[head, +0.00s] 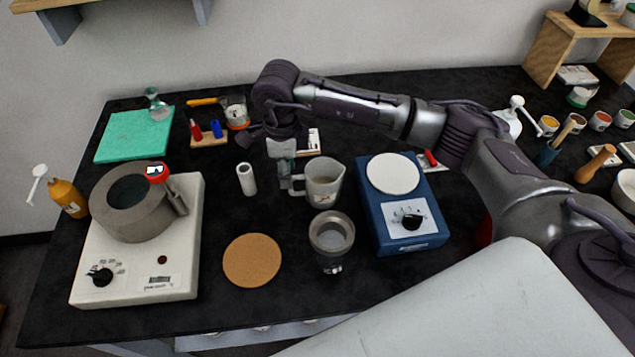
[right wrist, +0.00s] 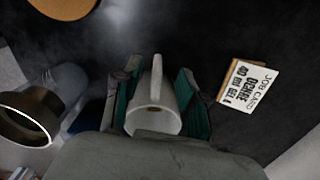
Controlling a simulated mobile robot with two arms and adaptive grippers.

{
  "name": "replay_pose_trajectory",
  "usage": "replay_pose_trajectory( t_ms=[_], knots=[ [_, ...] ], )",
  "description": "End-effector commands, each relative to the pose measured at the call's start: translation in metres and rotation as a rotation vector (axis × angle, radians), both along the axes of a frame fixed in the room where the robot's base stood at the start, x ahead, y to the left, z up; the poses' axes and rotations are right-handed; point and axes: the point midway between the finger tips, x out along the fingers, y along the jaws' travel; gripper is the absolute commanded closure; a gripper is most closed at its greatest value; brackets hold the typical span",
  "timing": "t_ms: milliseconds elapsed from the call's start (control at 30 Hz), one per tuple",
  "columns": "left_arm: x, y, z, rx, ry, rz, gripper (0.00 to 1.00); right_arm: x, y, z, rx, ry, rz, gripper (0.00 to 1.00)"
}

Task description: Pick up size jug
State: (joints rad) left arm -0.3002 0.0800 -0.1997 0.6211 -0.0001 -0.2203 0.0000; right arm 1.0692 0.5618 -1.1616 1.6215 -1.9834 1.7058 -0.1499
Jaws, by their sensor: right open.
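The size jug is most likely the pale grey jug (head: 325,183) with a pouring lip, upright on the black bench in the head view. Its handle faces left, towards my right gripper (head: 285,168). In the right wrist view the pale jug (right wrist: 154,121) and its upright-looking handle show between the two green-padded fingers of my right gripper (right wrist: 158,100). The fingers are open, one on each side of the handle. I cannot tell whether either finger touches it. My left gripper is not in view.
A dark steel-rimmed cup (head: 331,238) stands just in front of the jug. A blue hotplate (head: 410,236) is close on its right. A white cylinder (head: 246,180) stands to the left, and a cork mat (head: 252,261) lies front left. A job card (right wrist: 248,86) lies behind the gripper.

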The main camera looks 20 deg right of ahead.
Motion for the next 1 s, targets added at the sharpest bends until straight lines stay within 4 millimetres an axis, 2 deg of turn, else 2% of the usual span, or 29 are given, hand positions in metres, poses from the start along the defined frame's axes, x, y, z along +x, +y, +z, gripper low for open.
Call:
replay_pose_trajectory(
  t_ms=[200,333,633,900,1000],
  knots=[
    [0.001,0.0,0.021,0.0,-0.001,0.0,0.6,-0.005,-0.004,-0.025,-0.001,0.007,-0.001,0.58],
    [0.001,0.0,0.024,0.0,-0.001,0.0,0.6,-0.005,-0.003,-0.044,0.001,0.004,0.001,0.58],
    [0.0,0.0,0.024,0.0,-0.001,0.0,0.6,-0.004,-0.004,-0.052,0.0,0.001,0.001,0.58],
    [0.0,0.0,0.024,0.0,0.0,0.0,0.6,-0.004,-0.004,-0.051,0.0,0.001,0.001,1.0],
    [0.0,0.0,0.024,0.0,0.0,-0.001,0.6,-0.004,-0.004,-0.051,0.0,0.001,0.001,1.0]
  ],
)
